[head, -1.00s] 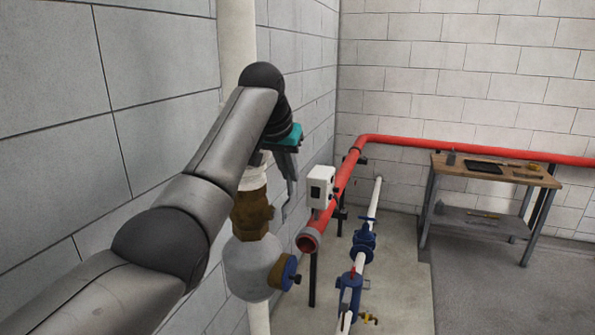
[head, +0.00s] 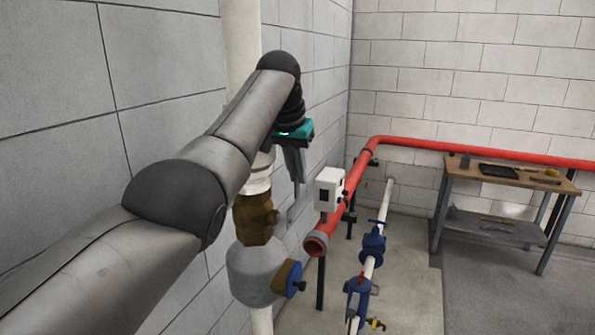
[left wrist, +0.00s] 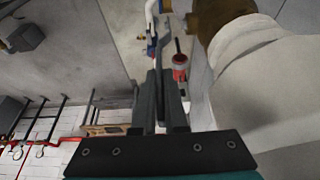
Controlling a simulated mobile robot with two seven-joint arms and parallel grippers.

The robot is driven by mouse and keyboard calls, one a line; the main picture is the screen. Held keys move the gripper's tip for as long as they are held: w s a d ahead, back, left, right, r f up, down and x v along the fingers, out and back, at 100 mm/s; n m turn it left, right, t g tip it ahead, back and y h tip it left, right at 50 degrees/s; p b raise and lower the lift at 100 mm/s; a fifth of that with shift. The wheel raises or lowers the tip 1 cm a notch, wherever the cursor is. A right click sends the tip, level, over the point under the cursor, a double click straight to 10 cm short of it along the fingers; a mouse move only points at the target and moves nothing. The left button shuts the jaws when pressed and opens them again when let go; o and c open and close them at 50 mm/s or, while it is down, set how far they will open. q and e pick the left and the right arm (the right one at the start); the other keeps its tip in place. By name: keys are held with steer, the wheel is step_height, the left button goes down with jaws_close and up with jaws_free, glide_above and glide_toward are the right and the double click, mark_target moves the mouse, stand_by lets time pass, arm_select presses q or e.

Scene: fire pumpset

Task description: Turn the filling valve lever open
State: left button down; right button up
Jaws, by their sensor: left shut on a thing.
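The filling valve is a brass body (head: 256,218) on a white vertical pipe at the wall, left of centre in the head view. In the left wrist view the brass body (left wrist: 220,18) shows at the top, beside the pale pipe. A grey metal lever (left wrist: 178,32) runs from near the brass body to my fingers. My left gripper (head: 296,165) is beside the pipe, above and right of the brass body. In the left wrist view its dark fingers (left wrist: 160,85) are closed together on the lever, and they hide the gripped part. My right gripper is out of view.
A grey rounded fitting with a blue-capped outlet (head: 293,279) sits below the valve. To the right are an open-ended red pipe (head: 318,242), a white box (head: 329,189) and blue valves (head: 373,246). A workbench (head: 500,174) stands at the back right.

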arm_select(q)
steer(key=shift+f, duration=0.1)
steer(key=c, duration=1)
jaws_free()
steer(key=shift+o, duration=0.2)
steer(key=b+v, duration=0.1)
steer(key=v, duration=1.4)
steer(key=shift+r+b, duration=0.2)
steer(key=shift+b, duration=0.1)
